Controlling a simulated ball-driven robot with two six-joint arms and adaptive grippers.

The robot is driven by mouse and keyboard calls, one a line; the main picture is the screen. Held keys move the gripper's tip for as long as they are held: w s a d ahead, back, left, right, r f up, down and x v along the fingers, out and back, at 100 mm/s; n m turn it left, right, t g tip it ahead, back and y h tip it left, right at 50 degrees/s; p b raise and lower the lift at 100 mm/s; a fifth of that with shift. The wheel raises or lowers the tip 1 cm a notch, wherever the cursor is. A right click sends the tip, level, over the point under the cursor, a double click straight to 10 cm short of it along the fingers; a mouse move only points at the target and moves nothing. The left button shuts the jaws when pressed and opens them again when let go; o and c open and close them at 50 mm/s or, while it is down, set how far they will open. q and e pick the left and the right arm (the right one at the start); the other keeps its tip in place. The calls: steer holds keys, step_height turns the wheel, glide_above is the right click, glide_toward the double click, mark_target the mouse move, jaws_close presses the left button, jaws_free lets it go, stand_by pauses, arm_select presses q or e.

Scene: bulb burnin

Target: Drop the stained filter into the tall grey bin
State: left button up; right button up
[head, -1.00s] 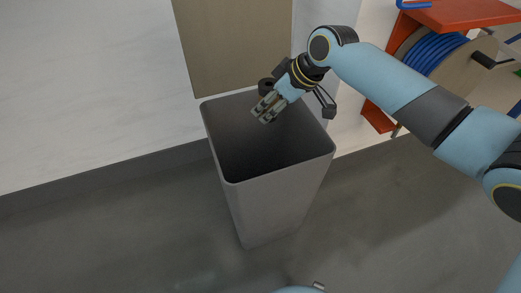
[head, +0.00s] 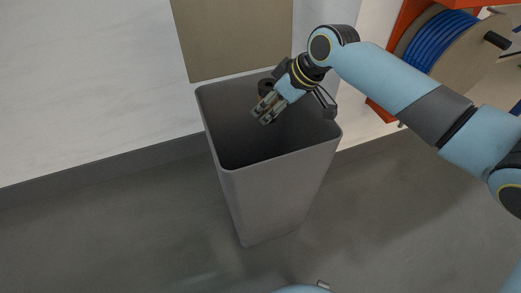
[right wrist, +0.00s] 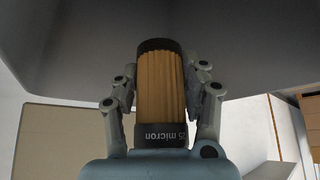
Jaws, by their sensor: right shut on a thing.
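The tall grey bin (head: 262,195) stands upright on the floor by the wall, its open top facing up. My right gripper (head: 266,107) is over the bin's opening, pointing down and to the left in the head view. In the right wrist view, the filter (right wrist: 160,85) is a tan-brown pleated cylinder with black end caps and "micron" printed on the near one. The fingers of my right gripper (right wrist: 160,100) are shut on its two sides. The filter cannot be clearly made out in the head view. My left gripper is not in view.
A white wall with a tan panel (head: 232,40) rises behind the bin. A red stand (head: 382,110) with a reel of blue hose (head: 440,40) is at the upper right. The grey floor (head: 110,230) left of the bin is clear.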

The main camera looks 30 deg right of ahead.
stand_by(0.3)
steer(key=o, duration=1.3)
steer(key=shift+c, duration=0.2)
steer(key=v, duration=1.2)
